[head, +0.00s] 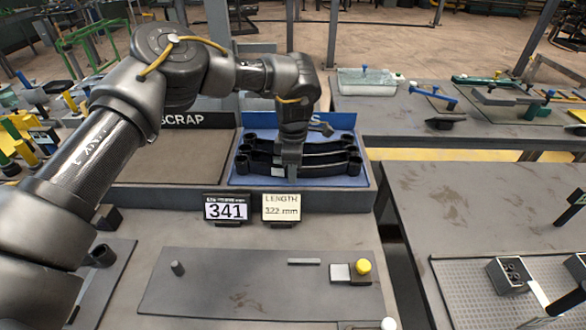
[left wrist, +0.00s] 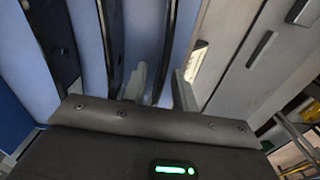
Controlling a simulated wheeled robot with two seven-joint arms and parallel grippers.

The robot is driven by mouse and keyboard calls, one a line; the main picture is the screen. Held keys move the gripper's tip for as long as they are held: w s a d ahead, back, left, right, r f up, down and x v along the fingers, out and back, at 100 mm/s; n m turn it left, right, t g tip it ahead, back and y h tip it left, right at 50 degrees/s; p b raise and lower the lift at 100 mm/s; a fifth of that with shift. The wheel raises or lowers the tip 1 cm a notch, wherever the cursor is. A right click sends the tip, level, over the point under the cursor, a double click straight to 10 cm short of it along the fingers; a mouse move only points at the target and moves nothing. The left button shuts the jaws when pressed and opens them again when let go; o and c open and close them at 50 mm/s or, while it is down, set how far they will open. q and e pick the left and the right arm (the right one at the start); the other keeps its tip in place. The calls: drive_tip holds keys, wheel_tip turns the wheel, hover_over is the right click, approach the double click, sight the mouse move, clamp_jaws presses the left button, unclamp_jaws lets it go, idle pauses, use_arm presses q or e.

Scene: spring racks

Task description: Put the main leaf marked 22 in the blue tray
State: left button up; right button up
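The blue tray (head: 240,178) stands at the back middle, right of the scrap bay. Several dark curved leaves (head: 325,160) with rolled ends lie in it, side by side. I cannot read a 22 on any of them. My left gripper (head: 291,168) points down over the front leaf in the tray. In the left wrist view, my left fingers (left wrist: 160,90) stand apart, with a dark leaf strip (left wrist: 165,45) running between them. Whether they touch it is hidden. My right gripper is not in view.
The brown scrap bay (head: 165,165) is left of the tray. A 341 sign (head: 226,208) and a length card reading 322 mm (head: 281,207) stand in front. A grey plate with a yellow knob (head: 363,266) lies nearer. More benches stand at right.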

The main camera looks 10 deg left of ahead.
use_arm(q)
wheel_tip(320, 180, up, 11)
drive_tip(key=shift+f+b, duration=0.1)
drive_tip(key=shift+b, duration=0.8)
drive_tip(key=shift+r, duration=0.75)
